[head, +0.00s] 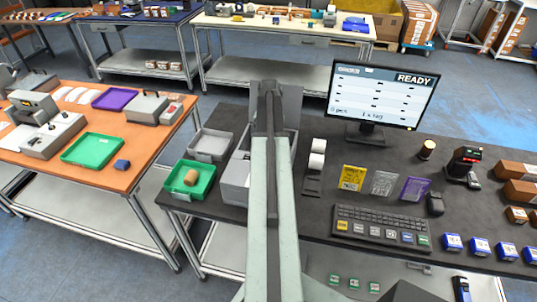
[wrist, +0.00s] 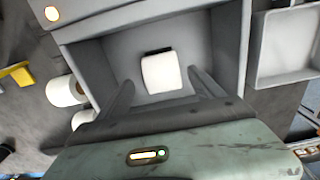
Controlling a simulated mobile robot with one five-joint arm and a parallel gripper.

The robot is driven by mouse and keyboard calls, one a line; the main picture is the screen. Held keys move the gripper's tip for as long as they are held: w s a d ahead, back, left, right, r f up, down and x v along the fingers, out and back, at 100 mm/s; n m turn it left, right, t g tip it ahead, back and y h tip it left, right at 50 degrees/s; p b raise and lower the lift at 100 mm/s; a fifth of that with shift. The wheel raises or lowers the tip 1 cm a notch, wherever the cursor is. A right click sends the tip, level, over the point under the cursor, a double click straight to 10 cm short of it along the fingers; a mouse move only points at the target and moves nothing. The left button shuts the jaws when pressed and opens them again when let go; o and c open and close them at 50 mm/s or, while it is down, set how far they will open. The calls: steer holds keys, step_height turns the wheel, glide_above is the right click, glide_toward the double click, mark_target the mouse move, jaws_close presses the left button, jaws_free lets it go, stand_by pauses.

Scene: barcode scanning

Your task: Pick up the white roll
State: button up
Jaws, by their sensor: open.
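In the wrist view a white roll (wrist: 162,73) lies inside a grey bin (wrist: 97,68), against a dark slot or edge. My gripper (wrist: 161,80) is open, with one finger on each side of the roll as seen from the wrist. I cannot tell whether the fingers are low enough to be level with it; no contact shows. In the head view my arm covers this roll and most of the grey bin (head: 234,182).
A green tray (head: 205,194) holding a brown item (head: 191,177) and a grey tray (head: 210,144) stand left of the bin. A monitor (head: 381,95), a keyboard (head: 382,228) and coloured packets (head: 352,178) are on the right. The bin walls rise close around my fingers.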

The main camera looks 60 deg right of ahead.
steer(key=f+b, duration=0.2)
steer(key=f, duration=0.1)
steer(key=f+b, duration=0.2)
steer(key=b, duration=0.1)
steer(key=shift+w+f, duration=0.2)
steer(key=shift+f, duration=0.2)
steer(key=shift+r, duration=0.2)
steer(key=c, duration=1.6)
steer(key=shift+o, duration=0.2)
step_height(320, 180, up, 10)
steer(key=p, duration=1)
steer(key=shift+r, duration=0.2)
steer(key=shift+f, duration=0.1)
steer(key=shift+f, duration=0.1)
